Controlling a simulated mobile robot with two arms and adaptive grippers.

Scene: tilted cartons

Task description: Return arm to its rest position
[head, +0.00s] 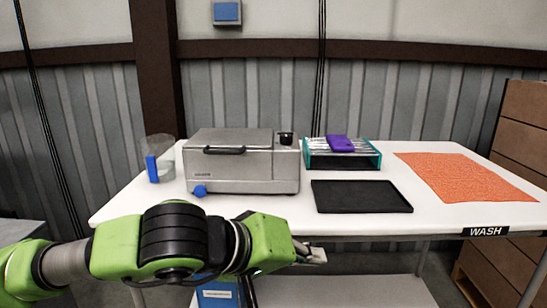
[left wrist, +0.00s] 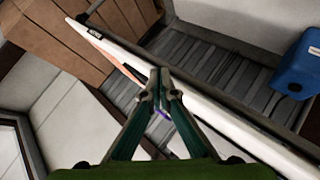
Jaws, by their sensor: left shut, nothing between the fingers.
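My left arm (head: 170,245) comes in from the left in the head view, low in front of the table's front edge. My left gripper (head: 316,255) is at its right end, apart from the things on the table. In the left wrist view the two fingers (left wrist: 164,82) meet at their tips with nothing between them. My right gripper is in neither view.
The white table (head: 360,222) holds a steel machine (head: 242,172), a black tray (head: 360,197), a teal rack (head: 343,160) with a purple item (head: 340,143), and an orange mat (head: 466,178). Brown cartons (head: 522,135) stand at right. A blue container (left wrist: 298,68) shows in the wrist view.

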